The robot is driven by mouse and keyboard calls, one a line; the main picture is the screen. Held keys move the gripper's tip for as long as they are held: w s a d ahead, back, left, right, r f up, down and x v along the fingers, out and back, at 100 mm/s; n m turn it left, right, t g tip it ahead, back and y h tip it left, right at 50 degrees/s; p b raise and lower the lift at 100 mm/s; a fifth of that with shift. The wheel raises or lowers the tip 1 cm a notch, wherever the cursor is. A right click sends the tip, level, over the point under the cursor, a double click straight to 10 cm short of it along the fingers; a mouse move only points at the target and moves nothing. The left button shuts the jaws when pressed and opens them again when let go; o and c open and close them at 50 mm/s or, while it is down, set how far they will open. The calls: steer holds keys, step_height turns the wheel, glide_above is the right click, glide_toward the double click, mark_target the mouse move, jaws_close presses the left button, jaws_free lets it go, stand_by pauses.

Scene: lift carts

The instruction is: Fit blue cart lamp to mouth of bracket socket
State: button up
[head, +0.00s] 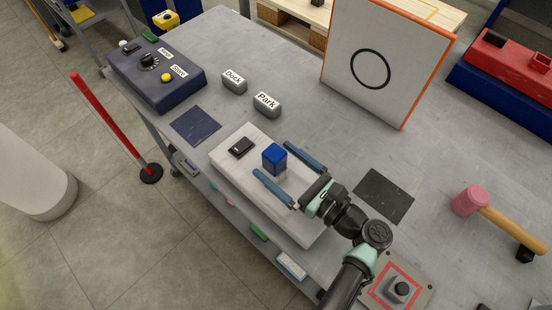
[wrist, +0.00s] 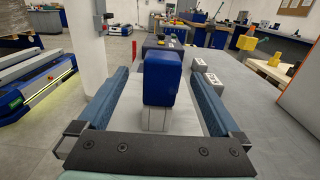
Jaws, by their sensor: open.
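The blue cart lamp (head: 274,155) stands upright over a long white block (head: 300,222) on the grey table. In the wrist view the lamp (wrist: 160,80) is a rounded blue block with a pale grey part (wrist: 155,120) below it. My gripper (head: 272,159) is open, its two blue fingers on either side of the lamp. The wrist view shows the fingers (wrist: 155,76) with a gap on both sides of the lamp. I cannot identify the bracket socket for certain; a plate with a red square and grey fitting (head: 398,289) lies at the lower right.
A control box (head: 185,92) and the Dock (head: 234,81) and Park (head: 267,104) blocks stand farther back. A small black piece (head: 242,147) lies on the white block. A panel with a circle (head: 345,90) stands at the back; a pink mallet (head: 468,200) lies right.

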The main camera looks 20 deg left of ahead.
mark_target(282, 166)
steer(key=shift+s+d+f, duration=0.1)
steer(key=shift+d, duration=0.05)
steer(key=shift+p+v, duration=0.4)
steer(key=shift+v, duration=1.3)
steer(key=shift+s+d, duration=0.15)
steer(key=shift+d, duration=0.45)
steer(key=shift+d, duration=0.15)
steer(key=b+v, duration=0.1)
steer(key=v, duration=1.1)
steer(key=shift+s+d, duration=0.15)
steer(key=shift+d, duration=0.2)
